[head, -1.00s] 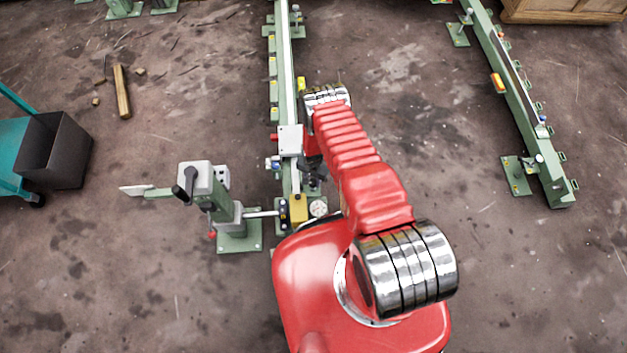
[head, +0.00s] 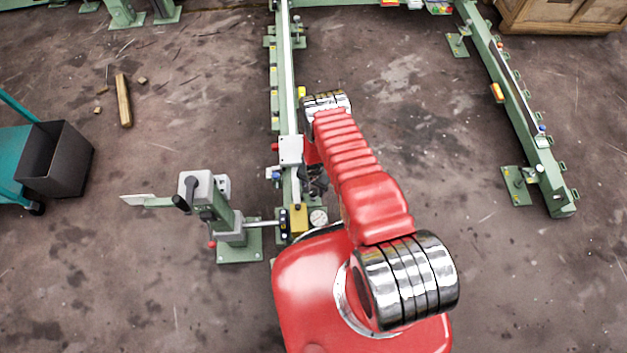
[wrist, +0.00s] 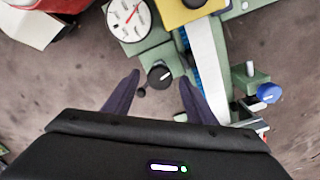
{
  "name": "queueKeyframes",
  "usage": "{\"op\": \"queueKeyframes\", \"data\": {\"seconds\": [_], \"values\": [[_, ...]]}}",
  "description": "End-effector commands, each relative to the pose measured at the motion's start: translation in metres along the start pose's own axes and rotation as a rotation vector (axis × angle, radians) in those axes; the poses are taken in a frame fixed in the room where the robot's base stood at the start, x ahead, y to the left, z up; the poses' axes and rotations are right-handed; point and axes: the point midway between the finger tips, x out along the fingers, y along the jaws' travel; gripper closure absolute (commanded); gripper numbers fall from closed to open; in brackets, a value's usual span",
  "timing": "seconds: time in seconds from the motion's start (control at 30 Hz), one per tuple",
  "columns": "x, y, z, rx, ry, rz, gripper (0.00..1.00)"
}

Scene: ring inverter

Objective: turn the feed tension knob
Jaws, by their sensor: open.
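A black knob (wrist: 160,76) with a white pointer line sits on the green machine in the wrist view, beside a round white dial gauge (wrist: 127,17). No label shows, so I cannot tell if it is the feed tension knob. My gripper (wrist: 158,77) is open, its two dark fingers apart. The knob appears between the fingertips; I cannot tell the depth gap or any contact. A blue knob (wrist: 268,93) with a white line is to the right, outside the fingers. In the head view the gauge (head: 318,217) shows beside my base, and the black knob cannot be made out.
A long green rail (head: 287,70) runs away from my base. A green stand (head: 225,215) with a crank is to its left. A dark bin (head: 57,160) is at far left and a wood piece (head: 123,100) lies on the floor. Another rail (head: 520,115) is at right, with open floor between.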

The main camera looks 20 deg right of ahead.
Motion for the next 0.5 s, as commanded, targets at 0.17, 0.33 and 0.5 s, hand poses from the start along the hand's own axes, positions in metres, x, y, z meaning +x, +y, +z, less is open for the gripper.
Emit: {"op": "queueKeyframes", "data": {"seconds": [0.17,0.33,0.5], "values": [[-0.017,0.000,0.000,0.000,0.000,0.000,0.49],[-0.036,-0.001,-0.001,0.000,0.000,0.000,0.49],[-0.055,0.000,0.000,0.000,0.000,0.000,0.49]]}}
